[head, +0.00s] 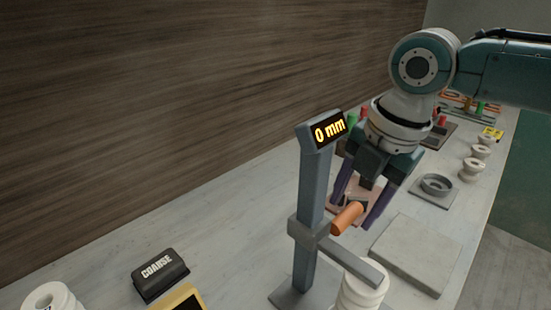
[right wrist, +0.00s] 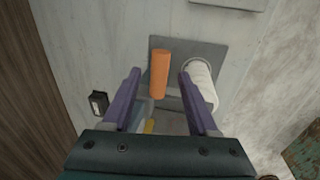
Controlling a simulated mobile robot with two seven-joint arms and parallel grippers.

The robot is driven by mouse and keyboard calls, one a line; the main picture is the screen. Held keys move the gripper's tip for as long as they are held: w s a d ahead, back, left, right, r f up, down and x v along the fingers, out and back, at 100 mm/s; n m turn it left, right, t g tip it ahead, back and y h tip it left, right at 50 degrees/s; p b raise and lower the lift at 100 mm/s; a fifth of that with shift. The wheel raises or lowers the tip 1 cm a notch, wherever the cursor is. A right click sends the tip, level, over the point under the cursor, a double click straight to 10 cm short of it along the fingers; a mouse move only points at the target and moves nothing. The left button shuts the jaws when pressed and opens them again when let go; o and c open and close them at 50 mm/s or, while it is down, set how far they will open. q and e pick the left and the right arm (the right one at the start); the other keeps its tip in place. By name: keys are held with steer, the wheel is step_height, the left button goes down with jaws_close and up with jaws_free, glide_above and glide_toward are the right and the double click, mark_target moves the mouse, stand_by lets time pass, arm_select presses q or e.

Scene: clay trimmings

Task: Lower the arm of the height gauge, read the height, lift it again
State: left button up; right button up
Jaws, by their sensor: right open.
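The height gauge (head: 311,190) stands on the bench as a grey-blue column with a display (head: 328,130) reading "0 mm". Its sliding arm (head: 350,262) sits low on the column and reaches out over a white ribbed piece (head: 362,288). An orange handle (head: 347,218) sticks out from the slider. My right gripper (head: 352,216) is open, its purple fingers on either side of the handle. In the right wrist view the handle (right wrist: 159,74) lies between the open fingers, with gaps on both sides. Whether the arm touches the white piece is unclear. My left gripper is not in view.
A grey slab (head: 416,255) and a round grey dish (head: 437,186) lie right of the gauge. White spools (head: 471,169) line the bench's right edge. A black block marked COARSE (head: 159,272) is at front left.

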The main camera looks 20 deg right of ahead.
steer(key=shift+w+f, duration=0.1)
steer(key=shift+f, duration=0.5)
jaws_close()
stand_by(1.1)
